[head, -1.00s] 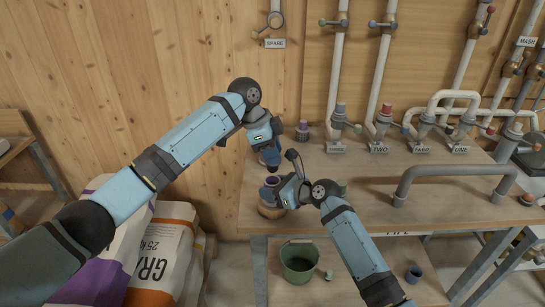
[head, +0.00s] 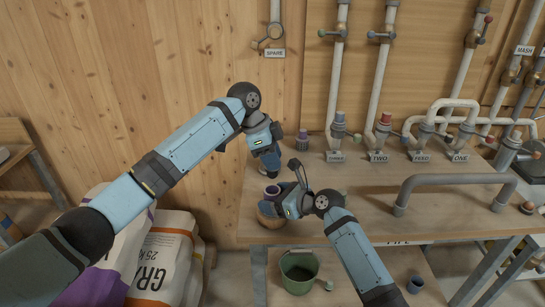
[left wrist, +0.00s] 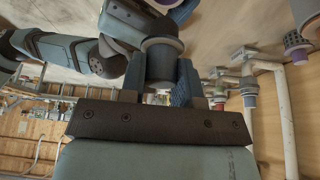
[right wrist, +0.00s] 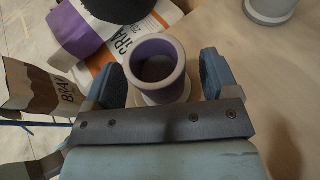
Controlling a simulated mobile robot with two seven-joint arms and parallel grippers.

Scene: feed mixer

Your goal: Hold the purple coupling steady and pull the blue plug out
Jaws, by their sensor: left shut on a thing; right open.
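The purple coupling (head: 272,191) stands upright on a round wooden base (head: 268,216) at the bench's left front. In the right wrist view the coupling (right wrist: 158,66) shows an open, empty bore. My right gripper (head: 282,198) is open, its fingers spread on either side of the coupling with gaps visible. My left gripper (head: 271,163) is above the coupling, pointing down, shut on a grey-blue flanged piece (left wrist: 162,52) that appears to be the blue plug. Its fingers hide part of it. In the head view the plug is hardly distinguishable from the fingers.
Capped pipe fittings labelled TWO (head: 380,140) and ONE (head: 460,143) stand at the bench back. A grey pipe handle (head: 455,180) is at right. A green bucket (head: 299,272) sits below, with feed sacks (head: 165,250) at left. The bench middle is mostly clear.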

